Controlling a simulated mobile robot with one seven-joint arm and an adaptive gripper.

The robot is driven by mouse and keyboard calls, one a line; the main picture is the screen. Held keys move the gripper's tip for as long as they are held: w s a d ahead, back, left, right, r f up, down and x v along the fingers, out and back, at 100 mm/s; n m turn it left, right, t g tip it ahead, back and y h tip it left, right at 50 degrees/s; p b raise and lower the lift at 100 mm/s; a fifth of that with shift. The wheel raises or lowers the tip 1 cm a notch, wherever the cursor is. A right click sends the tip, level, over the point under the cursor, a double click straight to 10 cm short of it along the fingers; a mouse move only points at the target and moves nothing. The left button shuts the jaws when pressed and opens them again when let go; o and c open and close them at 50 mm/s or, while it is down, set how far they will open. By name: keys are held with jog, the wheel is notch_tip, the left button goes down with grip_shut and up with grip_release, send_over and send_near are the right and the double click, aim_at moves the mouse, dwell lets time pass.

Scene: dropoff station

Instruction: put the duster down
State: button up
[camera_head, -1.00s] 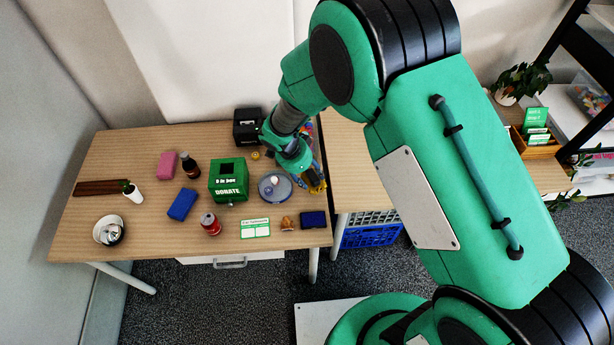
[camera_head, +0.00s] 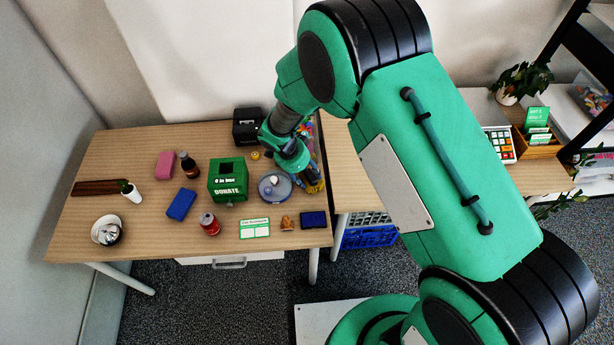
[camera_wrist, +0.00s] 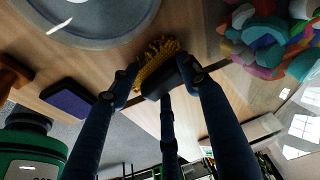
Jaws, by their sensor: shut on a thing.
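The duster shows in the wrist view as yellow bristles (camera_wrist: 155,62) on a dark head. My gripper (camera_wrist: 160,82) is shut on the duster, with blue-grey fingers on both sides of its dark body. In the head view my gripper (camera_head: 312,182) is at the right end of the wooden table (camera_head: 150,235), right of the round grey plate. Only a little yellow of the duster shows there, partly hidden by the fingers. I cannot tell whether the duster touches the tabletop.
A round grey plate (camera_head: 268,196) stands just left of my gripper, and a dark blue box (camera_head: 314,220) lies in front. A colourful pile (camera_wrist: 265,35) is close on the other side. A green donation box (camera_head: 228,180) stands further left.

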jog(key=shift+f, duration=0.2)
jog(key=o, duration=1.2)
jog(key=shift+r, duration=0.1)
jog(key=p+v, duration=0.2)
jog(key=v, duration=1)
